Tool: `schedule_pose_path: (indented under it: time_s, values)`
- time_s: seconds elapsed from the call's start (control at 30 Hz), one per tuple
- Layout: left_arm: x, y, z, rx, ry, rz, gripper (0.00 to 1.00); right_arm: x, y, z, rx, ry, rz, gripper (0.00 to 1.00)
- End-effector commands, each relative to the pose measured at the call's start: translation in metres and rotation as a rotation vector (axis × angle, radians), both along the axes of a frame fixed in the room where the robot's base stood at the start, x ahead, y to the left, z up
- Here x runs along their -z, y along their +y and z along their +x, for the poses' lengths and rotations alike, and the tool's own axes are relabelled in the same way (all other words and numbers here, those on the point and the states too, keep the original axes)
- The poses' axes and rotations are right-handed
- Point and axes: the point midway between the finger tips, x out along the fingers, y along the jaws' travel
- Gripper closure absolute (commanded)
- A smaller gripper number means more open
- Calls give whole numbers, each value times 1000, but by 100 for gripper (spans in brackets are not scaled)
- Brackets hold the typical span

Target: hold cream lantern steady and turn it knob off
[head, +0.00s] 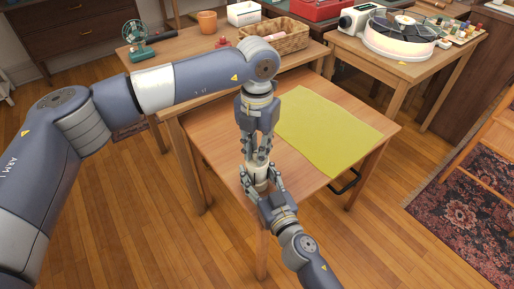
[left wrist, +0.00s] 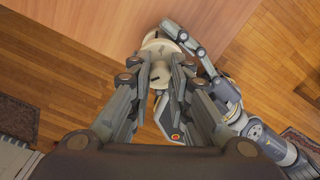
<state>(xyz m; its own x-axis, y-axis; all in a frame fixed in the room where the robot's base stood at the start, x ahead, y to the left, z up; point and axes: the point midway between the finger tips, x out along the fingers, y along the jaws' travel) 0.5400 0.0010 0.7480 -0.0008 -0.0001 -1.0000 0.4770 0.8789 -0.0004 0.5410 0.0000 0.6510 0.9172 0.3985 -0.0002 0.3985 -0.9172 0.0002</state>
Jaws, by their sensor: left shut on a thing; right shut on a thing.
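The cream lantern (head: 258,177) stands near the front left corner of the wooden table (head: 309,174), largely hidden by my grippers. In the left wrist view its pale body (left wrist: 157,37) shows beyond my fingertips. My left gripper (head: 257,152) points down from above, shut on a small cream knob (left wrist: 159,70) at the lantern's top. A dark mark shows on the knob. My right gripper (head: 262,188) reaches in from the front and is shut on the lantern's body; one of its fingers shows beside the body in the left wrist view (left wrist: 186,38).
A yellow mat (head: 327,130) lies on the table right of my left gripper. Behind, another table holds a green fan (head: 139,41), a terracotta pot (head: 207,22) and a wicker basket (head: 275,35). A side table at the right carries a round white device (head: 398,38).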

Motion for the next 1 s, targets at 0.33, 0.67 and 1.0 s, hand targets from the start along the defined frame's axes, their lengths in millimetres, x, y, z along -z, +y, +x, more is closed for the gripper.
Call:
schedule_pose_path:
  time_s: [0.33, 0.67, 1.0]
  values:
    - [-1, 0, 1, -70, -3, 0, 100, 1, 0, 0, 0, 2, 0, 85]
    - [-1, 0, 1, -72, -2, 0, 100, 1, 0, 0, 0, 2, 0, 85]
    - [0, 0, 0, -71, -1, 0, 60, 1, 0, 0, 0, 2, 0, 85]
